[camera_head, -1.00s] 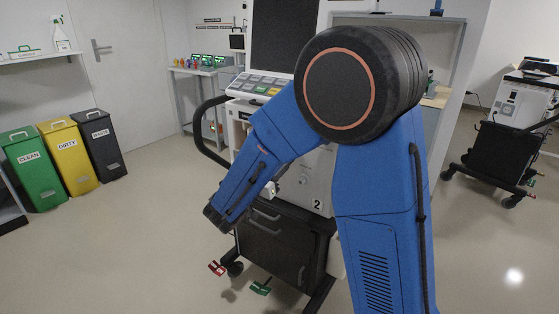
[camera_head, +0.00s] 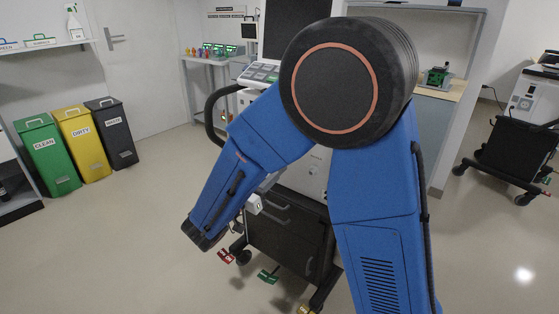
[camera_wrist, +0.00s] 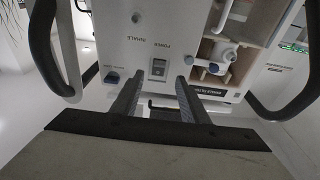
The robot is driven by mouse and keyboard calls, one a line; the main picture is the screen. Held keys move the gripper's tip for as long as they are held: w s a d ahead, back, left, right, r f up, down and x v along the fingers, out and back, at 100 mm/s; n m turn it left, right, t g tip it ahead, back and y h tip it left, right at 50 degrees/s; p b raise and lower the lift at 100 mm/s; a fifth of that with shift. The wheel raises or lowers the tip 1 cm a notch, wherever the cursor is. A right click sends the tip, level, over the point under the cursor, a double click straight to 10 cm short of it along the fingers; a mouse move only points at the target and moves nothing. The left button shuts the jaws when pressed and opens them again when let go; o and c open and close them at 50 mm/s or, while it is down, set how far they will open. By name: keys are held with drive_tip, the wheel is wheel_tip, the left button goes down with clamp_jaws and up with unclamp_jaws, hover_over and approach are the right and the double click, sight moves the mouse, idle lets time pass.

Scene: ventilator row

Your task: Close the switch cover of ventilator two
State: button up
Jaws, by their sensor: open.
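Ventilator two (camera_head: 318,172) stands behind my arm in the head view, which hides much of its front. In the wrist view its pale front panel (camera_wrist: 105,25) fills the upper middle. The grey power switch (camera_wrist: 158,68) sits in a small frame on this panel. I cannot tell a separate switch cover from that frame, nor its angle. My gripper (camera_wrist: 157,90) is open and empty, its two dark fingers pointing at the panel on either side of the switch in the picture. Contact cannot be judged.
A recess with a white fitting (camera_wrist: 215,58) is on the right. Dark curved handles (camera_wrist: 45,45) flank the panel. Red (camera_head: 226,256) and green (camera_head: 268,276) pedals are low on the cart. Open floor lies left.

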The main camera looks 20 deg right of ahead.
drive_tip(key=v, duration=0.7)
drive_tip(key=shift+a+r, duration=0.1)
